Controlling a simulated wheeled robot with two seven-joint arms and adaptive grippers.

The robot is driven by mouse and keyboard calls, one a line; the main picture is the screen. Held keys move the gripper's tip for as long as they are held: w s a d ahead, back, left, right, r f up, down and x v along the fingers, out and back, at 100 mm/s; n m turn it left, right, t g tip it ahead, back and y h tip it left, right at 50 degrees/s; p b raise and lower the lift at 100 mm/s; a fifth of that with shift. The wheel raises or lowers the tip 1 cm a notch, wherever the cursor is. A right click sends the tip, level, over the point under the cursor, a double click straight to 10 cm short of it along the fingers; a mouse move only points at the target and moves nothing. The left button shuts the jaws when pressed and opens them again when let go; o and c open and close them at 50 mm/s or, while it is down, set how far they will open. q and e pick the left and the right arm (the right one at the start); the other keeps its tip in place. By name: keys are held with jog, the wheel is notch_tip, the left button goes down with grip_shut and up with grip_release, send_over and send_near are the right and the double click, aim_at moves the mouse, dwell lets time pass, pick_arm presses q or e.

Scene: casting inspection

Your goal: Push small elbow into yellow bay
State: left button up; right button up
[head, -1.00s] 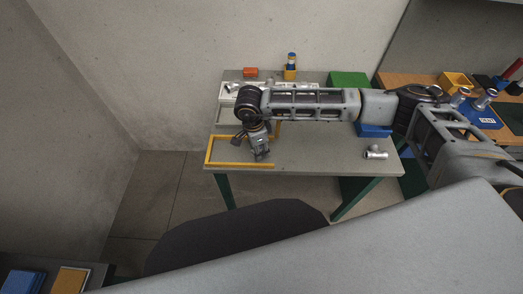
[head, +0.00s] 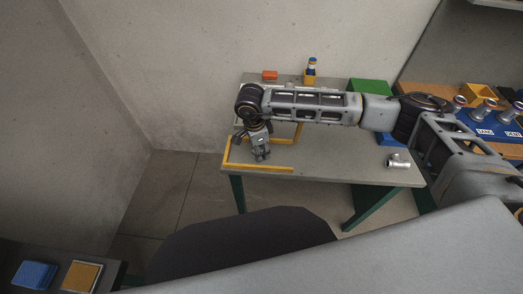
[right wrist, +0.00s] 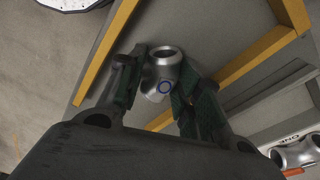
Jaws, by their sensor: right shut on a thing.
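The yellow bay (head: 262,168) is a yellow strip outline on the left part of the grey table; it also shows in the right wrist view (right wrist: 254,57). My right gripper (head: 262,157) points down inside this outline, near its front strip. The elbow appears to be inside the yellow strips. In the head view the gripper mostly hides it. My left gripper is not in view.
A silver fitting (head: 398,160) lies at the table's right front. An orange block (head: 270,75) and a yellow holder (head: 309,78) stand at the back. Another fitting (right wrist: 298,152) shows near the bay. The table's middle front is clear.

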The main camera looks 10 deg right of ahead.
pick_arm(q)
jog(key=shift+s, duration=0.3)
pick_arm(e)
jog(key=o, duration=1.1)
jog(key=shift+o, duration=0.5)
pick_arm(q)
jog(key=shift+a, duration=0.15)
pick_arm(e)
notch_tip(320, 180, up, 12)
jog(key=a, duration=0.1)
jog(key=shift+a, duration=0.25)
jog(key=shift+f, duration=0.1)
